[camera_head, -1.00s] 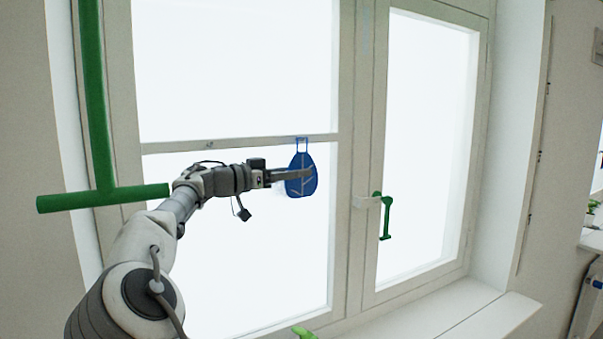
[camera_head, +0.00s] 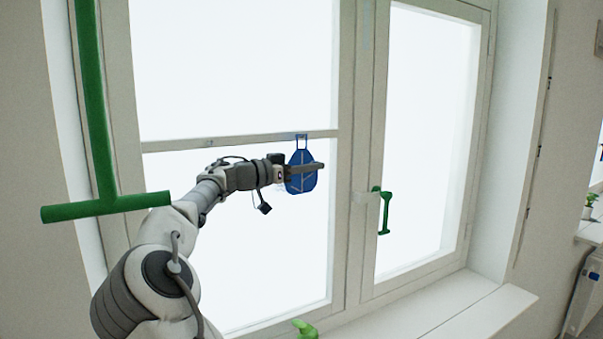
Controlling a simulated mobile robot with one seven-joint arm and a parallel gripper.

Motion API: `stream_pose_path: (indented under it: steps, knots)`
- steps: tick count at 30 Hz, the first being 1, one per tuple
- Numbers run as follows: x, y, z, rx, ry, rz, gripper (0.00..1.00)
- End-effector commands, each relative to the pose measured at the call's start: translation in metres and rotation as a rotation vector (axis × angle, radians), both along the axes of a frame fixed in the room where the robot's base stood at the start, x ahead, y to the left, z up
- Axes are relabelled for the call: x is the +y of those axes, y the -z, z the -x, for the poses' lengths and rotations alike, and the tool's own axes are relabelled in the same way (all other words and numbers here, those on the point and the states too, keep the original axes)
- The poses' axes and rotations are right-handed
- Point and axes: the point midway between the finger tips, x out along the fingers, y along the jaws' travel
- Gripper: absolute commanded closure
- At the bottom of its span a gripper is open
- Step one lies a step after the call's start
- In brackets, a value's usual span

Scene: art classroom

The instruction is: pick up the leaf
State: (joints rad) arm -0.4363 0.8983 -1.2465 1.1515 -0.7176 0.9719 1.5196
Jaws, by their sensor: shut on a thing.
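The leaf (camera_head: 300,184) is a flat blue oval with pale vein lines and a small loop at its top. It hangs upright in front of the window, with the loop near the horizontal window bar. My gripper (camera_head: 312,168) reaches in from the left and is shut on the leaf, its fingers crossing the leaf's upper half. Part of the leaf is hidden behind the fingers. I cannot tell whether the loop still touches the window bar.
A large green T-shaped bar (camera_head: 105,207) stands at the left, near my arm. A white sill (camera_head: 440,318) runs below, with a green object (camera_head: 305,329) at the bottom edge.

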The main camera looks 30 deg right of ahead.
Motion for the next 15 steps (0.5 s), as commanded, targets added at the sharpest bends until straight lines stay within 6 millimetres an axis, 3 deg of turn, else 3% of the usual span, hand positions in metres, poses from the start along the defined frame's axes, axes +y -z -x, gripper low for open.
stream_pose_path:
  steps: [15]
  knots:
    - [-0.0002,-0.0061,0.0,-0.002,0.0,0.0,1.0]
